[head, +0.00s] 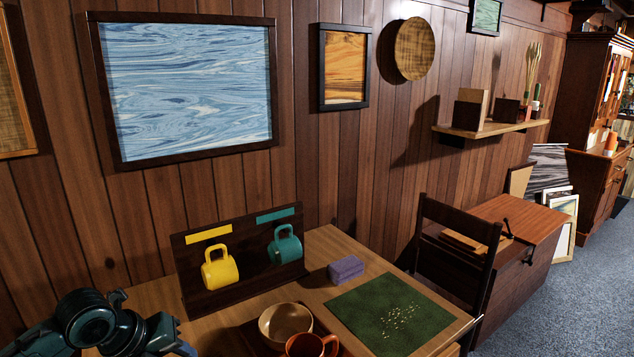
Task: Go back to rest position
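Part of my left arm (90,322) shows at the bottom left, in front of the wooden table (320,258). Its dark links run down to the bottom edge, and no fingers can be made out. My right arm and gripper are out of the picture. A purple block (345,270), a green mat (370,325) with small pale crumbs, a tan bowl (268,327) and an orange-brown mug (308,346) are on the table.
A dark chair (458,225) stands at the table's right end, beside a wooden chest (535,222). A wall shelf (490,129) holds boxes and utensils. Framed pictures (188,88) hang on the paneled wall. Blue-grey carpet (570,310) is open at the right.

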